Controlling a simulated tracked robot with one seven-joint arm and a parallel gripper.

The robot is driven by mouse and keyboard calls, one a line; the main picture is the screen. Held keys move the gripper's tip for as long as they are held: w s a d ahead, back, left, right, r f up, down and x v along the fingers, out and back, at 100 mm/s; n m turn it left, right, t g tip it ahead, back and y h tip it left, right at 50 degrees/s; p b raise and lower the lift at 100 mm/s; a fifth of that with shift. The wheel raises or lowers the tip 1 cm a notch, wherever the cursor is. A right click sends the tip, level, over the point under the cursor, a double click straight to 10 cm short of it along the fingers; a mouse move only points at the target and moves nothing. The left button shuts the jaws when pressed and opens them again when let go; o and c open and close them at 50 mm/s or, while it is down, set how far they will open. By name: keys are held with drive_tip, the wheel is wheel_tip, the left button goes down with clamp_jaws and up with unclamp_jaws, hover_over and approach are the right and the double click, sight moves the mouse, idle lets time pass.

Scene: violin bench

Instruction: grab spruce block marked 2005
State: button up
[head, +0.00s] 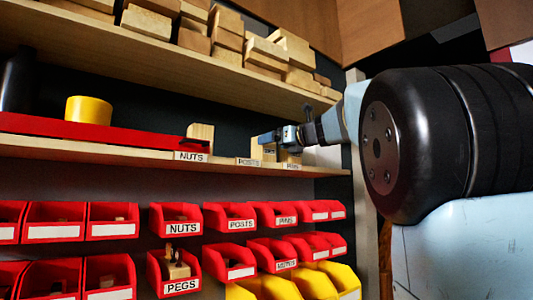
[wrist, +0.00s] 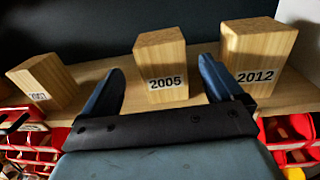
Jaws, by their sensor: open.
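The spruce block marked 2005 (wrist: 161,55) is a pale wooden block standing on a shelf, in the middle of the wrist view. My gripper (wrist: 159,70) is open, with one dark finger to the left of this block and one to its right. Whether the fingers reach level with its sides is hard to tell. In the head view my gripper (head: 270,137) is at the middle shelf and partly covers the blocks there. I cannot read the 2005 mark in that view.
A block marked 2012 (wrist: 258,50) stands close to the right finger. A tilted-looking block (wrist: 47,82) with a partly readable mark is at the left. Red bins (head: 175,219) hang below the middle shelf (head: 100,150). Stacked wood (head: 213,35) fills the upper shelf.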

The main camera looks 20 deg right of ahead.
drive_tip(key=shift+d+x, duration=0.15)
drive_tip(key=shift+x, duration=1.2)
drive_tip(key=shift+d+x, duration=0.1)
drive_tip(key=shift+x, duration=1.2)
drive_tip(key=shift+w+r, duration=0.1)
drive_tip(key=shift+w, duration=0.05)
drive_tip(key=c, duration=1.1)
